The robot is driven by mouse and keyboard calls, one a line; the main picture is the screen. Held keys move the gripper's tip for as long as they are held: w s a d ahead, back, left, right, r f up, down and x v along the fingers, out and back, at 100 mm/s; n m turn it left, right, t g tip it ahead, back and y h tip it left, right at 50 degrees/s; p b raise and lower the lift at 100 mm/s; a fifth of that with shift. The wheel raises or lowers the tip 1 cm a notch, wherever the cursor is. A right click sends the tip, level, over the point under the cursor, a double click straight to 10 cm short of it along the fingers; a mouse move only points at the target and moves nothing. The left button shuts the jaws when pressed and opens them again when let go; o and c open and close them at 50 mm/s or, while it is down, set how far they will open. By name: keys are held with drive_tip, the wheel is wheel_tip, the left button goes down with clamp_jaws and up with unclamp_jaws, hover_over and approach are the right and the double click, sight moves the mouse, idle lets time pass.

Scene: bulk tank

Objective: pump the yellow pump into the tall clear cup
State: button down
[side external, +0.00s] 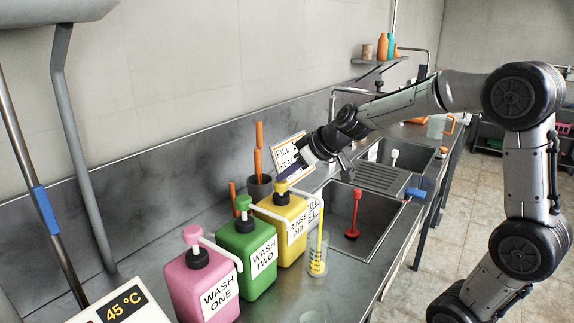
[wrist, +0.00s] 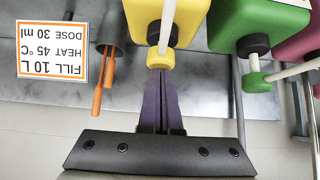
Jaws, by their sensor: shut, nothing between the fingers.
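The yellow pump bottle (side external: 279,240), labelled RINSE AID, stands on the steel counter at the right end of a row of pump bottles. Its yellow pump head (side external: 281,187) is up, and its white spout reaches toward the tall clear cup (side external: 318,258). The cup stands upright in front of the bottle, with yellow markings low on it. My gripper (side external: 284,177) is shut and empty, its purple fingertips right at the pump head. In the wrist view the fingertips (wrist: 160,77) overlap the edge of the yellow head (wrist: 159,62); I cannot tell whether they touch. The cup is not visible there.
Green WASH TWO (side external: 246,255) and pink WASH ONE (side external: 204,285) pump bottles stand to the left. A dark holder with orange sticks (side external: 259,188) and a sign reading DOSE 30 ml (wrist: 53,53) are behind. A sink (side external: 350,245) with a red plunger-like tool (side external: 354,215) lies right.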

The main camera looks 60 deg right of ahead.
drive_tip(key=shift+s+f, duration=0.1)
drive_tip(key=shift+f, duration=0.2)
drive_tip(key=shift+r, duration=0.5)
wheel_tip(320, 180, up, 3)
drive_tip(key=shift+r, duration=0.1)
drive_tip(key=v, duration=1)
drive_tip(key=shift+r, duration=0.2)
wheel_tip(320, 180, up, 2)
drive_tip(key=shift+r, duration=0.15)
